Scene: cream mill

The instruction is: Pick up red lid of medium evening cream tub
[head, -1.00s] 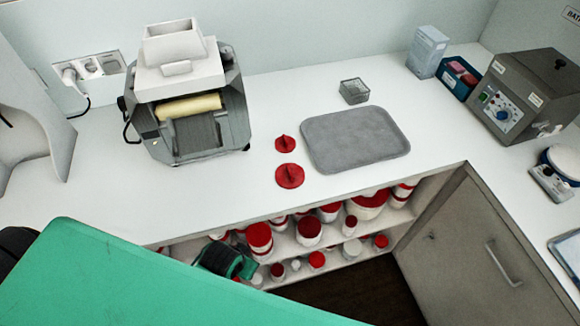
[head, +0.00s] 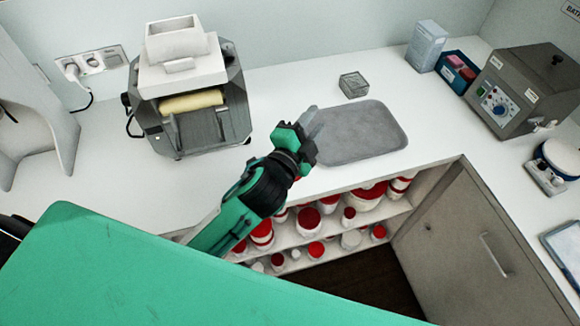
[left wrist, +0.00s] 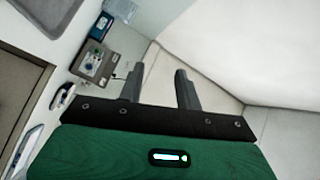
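My left gripper (head: 308,122) is above the counter near the left edge of the grey tray. In the left wrist view its two fingers (left wrist: 159,72) stand apart with nothing between them. The two loose red lids seen earlier on the counter are now almost wholly hidden behind my left gripper and forearm; only a small bit of red shows beside the wrist. Several white tubs with red lids, such as one at the left (head: 262,232) and one in the middle (head: 308,217), stand on the shelf below the counter. I cannot tell which is the medium evening cream tub. My right gripper is not in view.
The grey tray (head: 368,140) lies on the counter (head: 440,125), with a small wire basket (head: 353,84) behind it. A roller mill (head: 190,95) stands at the left. A grey control box (head: 515,90) and a blue bin (head: 459,72) stand at the right.

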